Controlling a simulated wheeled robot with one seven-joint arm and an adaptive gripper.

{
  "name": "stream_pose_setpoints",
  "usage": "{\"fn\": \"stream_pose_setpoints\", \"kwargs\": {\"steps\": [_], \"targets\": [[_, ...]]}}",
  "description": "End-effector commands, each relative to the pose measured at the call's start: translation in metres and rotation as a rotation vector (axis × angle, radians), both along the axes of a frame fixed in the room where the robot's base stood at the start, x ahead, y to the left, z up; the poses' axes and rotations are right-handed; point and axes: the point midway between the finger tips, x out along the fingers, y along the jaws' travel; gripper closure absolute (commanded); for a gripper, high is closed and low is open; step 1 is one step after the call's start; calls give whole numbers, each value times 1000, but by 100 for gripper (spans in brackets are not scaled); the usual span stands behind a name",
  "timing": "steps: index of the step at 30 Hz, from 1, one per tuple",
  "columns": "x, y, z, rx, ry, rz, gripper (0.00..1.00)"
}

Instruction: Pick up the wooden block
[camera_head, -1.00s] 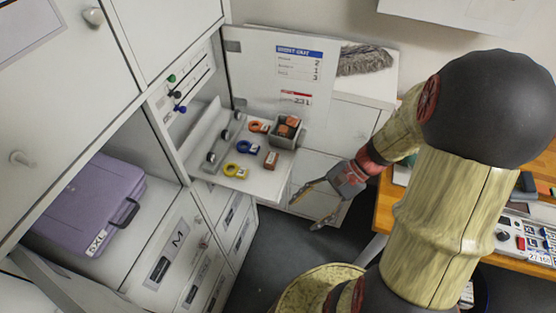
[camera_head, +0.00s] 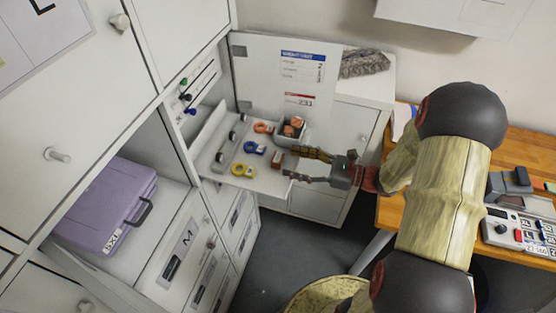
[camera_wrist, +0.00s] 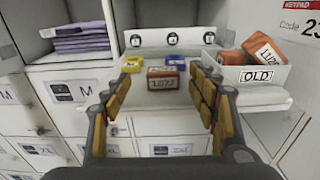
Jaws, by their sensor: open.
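The wooden block (camera_head: 277,158) is a small reddish-brown piece with a pale number label, lying near the front right of the pull-out shelf. In the wrist view the block (camera_wrist: 166,78) sits centred between the fingers, beyond their tips, its labelled face toward me. My gripper (camera_head: 287,163) is open and empty, level with the shelf's right edge, its fingers pointing left at the block. The fingers also frame the wrist view (camera_wrist: 162,90). I see no contact between fingers and block.
The shelf (camera_head: 240,180) also bears a grey box (camera_head: 283,141) marked OLD with similar blocks, close to the upper finger, plus yellow, blue (camera_head: 255,148) and orange tagged rings. An upright white panel (camera_head: 255,75) stands behind. A purple case (camera_head: 105,205) lies in the left cabinet.

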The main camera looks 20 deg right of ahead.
Motion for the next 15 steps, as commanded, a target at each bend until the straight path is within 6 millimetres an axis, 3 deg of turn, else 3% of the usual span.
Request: {"fn": "stream_pose_setpoints", "kwargs": {"steps": [15], "targets": [[35,40,-5,-3,0,2,41]]}}
